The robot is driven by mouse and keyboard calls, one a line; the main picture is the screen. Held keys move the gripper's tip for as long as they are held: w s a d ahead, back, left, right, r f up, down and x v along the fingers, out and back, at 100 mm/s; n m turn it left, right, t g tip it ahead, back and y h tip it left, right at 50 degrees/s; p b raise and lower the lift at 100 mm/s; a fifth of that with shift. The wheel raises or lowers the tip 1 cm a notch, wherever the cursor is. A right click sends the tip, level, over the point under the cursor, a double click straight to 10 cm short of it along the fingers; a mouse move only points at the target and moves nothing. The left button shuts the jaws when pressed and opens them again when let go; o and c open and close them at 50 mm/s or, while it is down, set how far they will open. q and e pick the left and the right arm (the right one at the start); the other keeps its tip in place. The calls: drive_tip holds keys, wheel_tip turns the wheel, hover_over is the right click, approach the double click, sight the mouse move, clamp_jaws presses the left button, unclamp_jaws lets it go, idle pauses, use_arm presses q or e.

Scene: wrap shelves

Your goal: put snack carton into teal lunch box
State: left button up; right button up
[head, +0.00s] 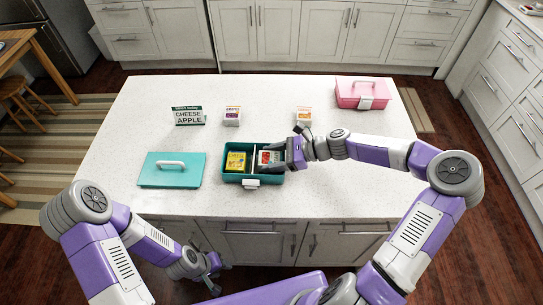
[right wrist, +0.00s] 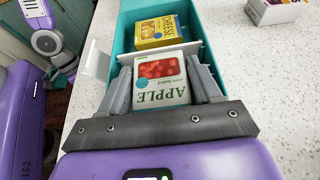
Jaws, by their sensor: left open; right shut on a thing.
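The teal lunch box (head: 240,179) stands open on the counter, with a white divider (right wrist: 188,46) between two compartments. A yellow CHEESE carton (head: 236,160) sits in its left compartment; it also shows in the right wrist view (right wrist: 155,32). My right gripper (head: 284,157) is shut on a white and red APPLE carton (right wrist: 160,80), its fingers on both sides. This carton is at the right compartment, beside the divider; I cannot tell if it touches the bottom. My left gripper (head: 213,285) is open and empty, low in front of the counter.
The teal lid (head: 170,178) with a white handle lies left of the box. A sign (head: 188,116) reading CHEESE APPLE and two small cartons (head: 232,116) (head: 303,116) stand behind.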

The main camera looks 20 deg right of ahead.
drive_tip(key=o, duration=0.8)
drive_tip(key=shift+r, duration=0.3)
drive_tip(key=v, duration=0.4)
drive_tip(key=p+v, duration=0.1)
drive_tip(key=v, duration=0.3)
drive_tip(key=p+v, duration=0.1)
drive_tip(key=v, duration=0.3)
drive_tip(key=shift+r, duration=0.4)
